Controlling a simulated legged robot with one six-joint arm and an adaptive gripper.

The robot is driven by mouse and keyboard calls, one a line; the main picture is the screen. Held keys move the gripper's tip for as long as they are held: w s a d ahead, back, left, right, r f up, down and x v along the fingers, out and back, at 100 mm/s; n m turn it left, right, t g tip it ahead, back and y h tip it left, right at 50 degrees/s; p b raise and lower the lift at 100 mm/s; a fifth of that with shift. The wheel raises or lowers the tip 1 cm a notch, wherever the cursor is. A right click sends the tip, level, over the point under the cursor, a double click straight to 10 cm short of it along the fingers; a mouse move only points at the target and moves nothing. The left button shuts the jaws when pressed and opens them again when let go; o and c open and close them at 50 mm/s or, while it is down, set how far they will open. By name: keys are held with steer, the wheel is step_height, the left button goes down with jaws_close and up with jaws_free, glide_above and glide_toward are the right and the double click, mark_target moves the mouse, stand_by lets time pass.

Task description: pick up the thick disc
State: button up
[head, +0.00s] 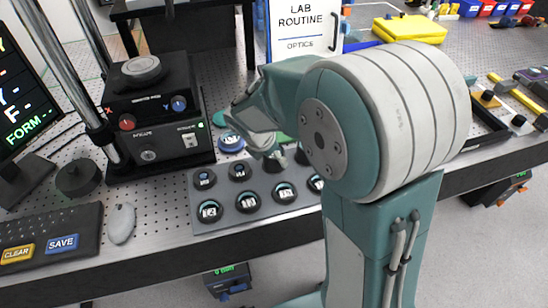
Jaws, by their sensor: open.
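Several round dark discs with pale number labels sit in the grey holder (236,226) in the middle of the bench. A front disc (209,211) and a disc beside it (248,202) show clearly; I cannot tell from their tops which is the thick disc. A plain dark round piece (78,178) lies apart on the left. My gripper (272,157) is over the back right part of the holder, small and partly hidden by my own arm. It is open, and I see nothing held in it. My arm hides the holder's right side.
A black instrument (160,120) with a round top piece (141,68) stands behind left, near metal posts. A blue-rimmed disc (231,141) lies behind the holder. A mouse (121,223) and keyboard (50,238) are front left. A "LAB ROUTINE" sign (305,25) stands behind.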

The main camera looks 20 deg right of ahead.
steer(key=shift+x, duration=1)
steer(key=shift+w, duration=0.1)
steer(key=shift+c, duration=0.3)
steer(key=c, duration=1.1)
steer(key=shift+r, duration=0.1)
